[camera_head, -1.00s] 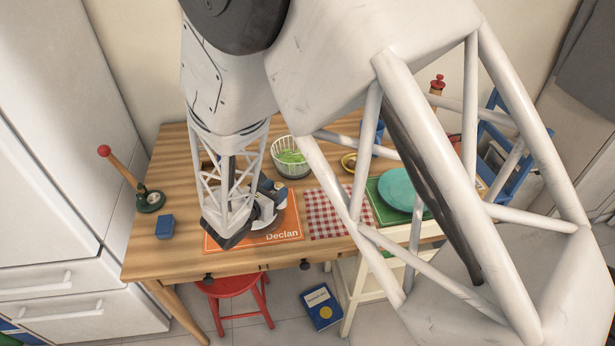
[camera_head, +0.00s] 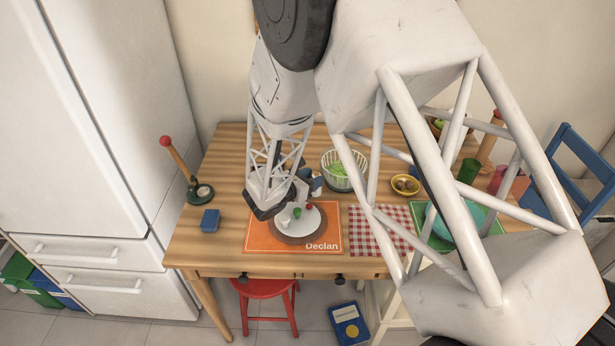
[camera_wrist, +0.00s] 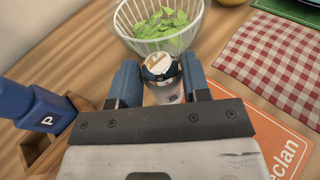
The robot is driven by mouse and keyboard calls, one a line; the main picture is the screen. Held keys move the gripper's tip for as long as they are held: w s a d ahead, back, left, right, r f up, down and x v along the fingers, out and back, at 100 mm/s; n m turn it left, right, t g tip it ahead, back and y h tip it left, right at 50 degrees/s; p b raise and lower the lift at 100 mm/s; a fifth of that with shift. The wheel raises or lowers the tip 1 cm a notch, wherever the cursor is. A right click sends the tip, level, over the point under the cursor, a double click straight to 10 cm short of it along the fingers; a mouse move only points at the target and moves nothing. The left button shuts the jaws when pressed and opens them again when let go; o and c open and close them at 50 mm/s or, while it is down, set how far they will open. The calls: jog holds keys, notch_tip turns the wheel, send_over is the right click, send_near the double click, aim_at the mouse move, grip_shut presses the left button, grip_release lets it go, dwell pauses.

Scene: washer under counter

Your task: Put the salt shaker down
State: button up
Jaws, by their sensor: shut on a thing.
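The salt shaker (camera_wrist: 161,72), pale with a shiny metal top, is between the two blue fingers of my gripper (camera_wrist: 160,84) in the wrist view. My gripper is shut on it, and the shaker looks upright. Behind it in that view is the white basket with green leaves (camera_wrist: 160,25). In the head view my gripper (camera_head: 300,188) is over the table behind the plate on the orange "Declan" placemat (camera_head: 262,238).
A blue pepper mill marked P (camera_wrist: 45,118) stands in a wooden holder (camera_wrist: 40,150) left of my gripper. The plate (camera_head: 312,222) holds small items. A checked cloth (camera_head: 372,240), a yellow bowl (camera_head: 405,185) and a blue box (camera_head: 210,220) are also on the table.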

jog(key=shift+w+a+f, duration=0.1)
jog(key=shift+w+a, duration=0.15)
jog(key=shift+w, duration=0.65)
jog(key=shift+w+a+f, duration=0.1)
jog(key=shift+w+a, duration=0.1)
jog(key=shift+w, duration=0.65)
jog(key=shift+w+a+f, duration=0.1)
jog(key=shift+w+a, duration=0.15)
jog(key=shift+w, duration=0.65)
jog(key=shift+f, duration=1.7)
jog(key=shift+f, duration=0.1)
jog(key=o, duration=1)
jog(key=shift+v, duration=6.05)
